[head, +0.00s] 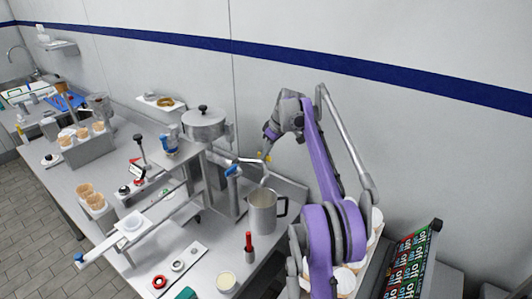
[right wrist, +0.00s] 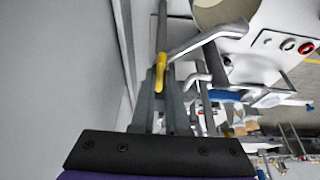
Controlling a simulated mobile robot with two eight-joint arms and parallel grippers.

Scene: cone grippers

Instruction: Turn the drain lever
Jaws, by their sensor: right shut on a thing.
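The metal cylinder with a lid (head: 204,124) stands on a frame on the counter. A pale bent pipe-like arm (right wrist: 207,38) comes from the machine, and the yellow grip of the lever (right wrist: 161,72) is at its near end. The yellow also shows small in the head view (head: 268,158). My right gripper (right wrist: 166,92) is shut on this yellow grip, its grey fingers on both sides. In the head view my right gripper (head: 268,153) is above a steel pitcher (head: 262,212) and small. My left gripper is not in view.
The steel pitcher stands upright below. A red-handled tool (head: 249,246) and a cream-coloured cup (head: 226,281) are in front of it. Cones in a holder (head: 88,150) stand at the left. The wall (right wrist: 60,70) is close beside my right gripper.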

